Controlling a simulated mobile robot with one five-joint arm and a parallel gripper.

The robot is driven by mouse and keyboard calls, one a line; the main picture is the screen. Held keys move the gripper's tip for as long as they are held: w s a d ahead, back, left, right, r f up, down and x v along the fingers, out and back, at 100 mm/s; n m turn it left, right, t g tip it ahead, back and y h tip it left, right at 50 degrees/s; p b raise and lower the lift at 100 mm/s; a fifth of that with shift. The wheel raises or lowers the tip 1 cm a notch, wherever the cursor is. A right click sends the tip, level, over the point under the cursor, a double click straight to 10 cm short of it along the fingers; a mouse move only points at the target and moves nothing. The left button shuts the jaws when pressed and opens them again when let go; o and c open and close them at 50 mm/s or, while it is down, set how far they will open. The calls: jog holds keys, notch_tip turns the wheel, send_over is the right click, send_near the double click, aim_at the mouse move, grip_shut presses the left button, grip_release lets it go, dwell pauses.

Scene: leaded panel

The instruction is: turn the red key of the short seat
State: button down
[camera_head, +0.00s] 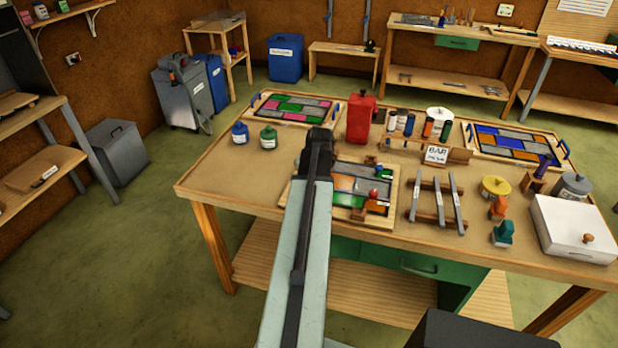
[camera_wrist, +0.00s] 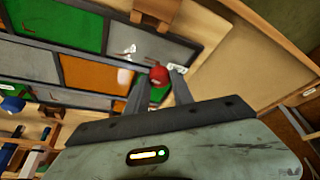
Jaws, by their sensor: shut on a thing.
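The red key (camera_wrist: 158,75) shows in the wrist view between the two fingertips of my gripper (camera_wrist: 159,82), which is shut on it. The fingers come up on either side of the key, beside the leaded panel (camera_wrist: 88,71) with its green, orange and grey panes. In the head view the panel (camera_head: 341,184) lies in a wooden frame on the bench, partly hidden by my arm. My gripper is hidden behind my arm there. I cannot tell how far the key is turned.
A blue knob (camera_wrist: 12,103) and wooden blocks (camera_wrist: 155,10) sit by the panel's edge. On the bench, a red can (camera_head: 361,118) stands behind the panel, a rack with metal bars (camera_head: 437,203) lies to its right, and a white box (camera_head: 572,229) is farther right.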

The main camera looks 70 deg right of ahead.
jog(key=shift+a, duration=0.1)
jog(key=c, duration=1.1)
grip_release()
jog(key=p+v, duration=0.7)
jog(key=shift+s+r, duration=0.15)
jog(key=shift+r, duration=0.2)
